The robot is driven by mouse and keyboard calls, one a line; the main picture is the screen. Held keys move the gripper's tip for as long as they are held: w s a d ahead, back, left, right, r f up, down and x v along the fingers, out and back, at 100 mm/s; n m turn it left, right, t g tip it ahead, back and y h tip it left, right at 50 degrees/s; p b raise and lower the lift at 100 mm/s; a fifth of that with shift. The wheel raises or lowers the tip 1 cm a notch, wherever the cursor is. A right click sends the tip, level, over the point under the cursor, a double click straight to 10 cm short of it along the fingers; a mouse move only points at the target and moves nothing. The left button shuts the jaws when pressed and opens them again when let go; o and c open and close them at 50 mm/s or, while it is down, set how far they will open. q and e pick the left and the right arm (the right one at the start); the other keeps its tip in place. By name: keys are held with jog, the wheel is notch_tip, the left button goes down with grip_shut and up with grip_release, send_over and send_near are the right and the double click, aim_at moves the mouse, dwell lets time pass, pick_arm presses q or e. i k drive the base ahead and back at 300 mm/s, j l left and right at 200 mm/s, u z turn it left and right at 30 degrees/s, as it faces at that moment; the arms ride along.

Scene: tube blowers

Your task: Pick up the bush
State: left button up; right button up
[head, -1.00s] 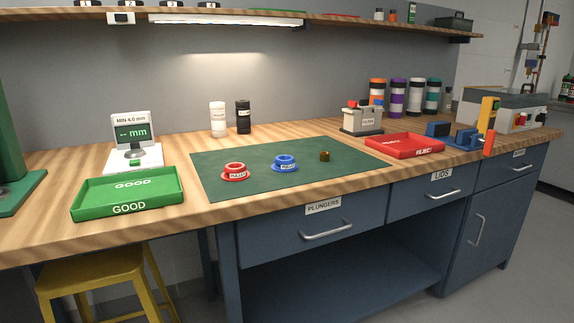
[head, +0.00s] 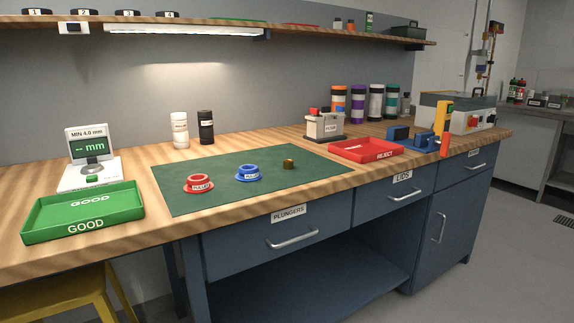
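The bush looks to be the small brass-brown cylinder (head: 288,164) standing on the green mat (head: 215,198), near the mat's right part. A blue ring (head: 249,172) with a label lies on the mat to its left. A red ring (head: 199,183) with a label lies further left on the mat. The three stand apart from each other. Neither of my grippers shows in the head view.
A green GOOD tray (head: 84,212) and a gauge with a display (head: 88,152) stand at the left. A red REJECT tray (head: 366,150), a grey box device (head: 324,125) and a blue fixture (head: 424,138) stand at the right. White (head: 180,130) and black bottles (head: 205,127) stand behind the mat.

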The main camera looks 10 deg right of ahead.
aim_at(288, 163)
jog(key=i+l, duration=0.25)
jog(key=l, duration=0.15)
jog(key=i+l, duration=0.55)
jog(key=l, duration=0.3)
jog(key=i+l, duration=0.3)
jog(key=l+u, duration=0.05)
jog(key=l, duration=0.05)
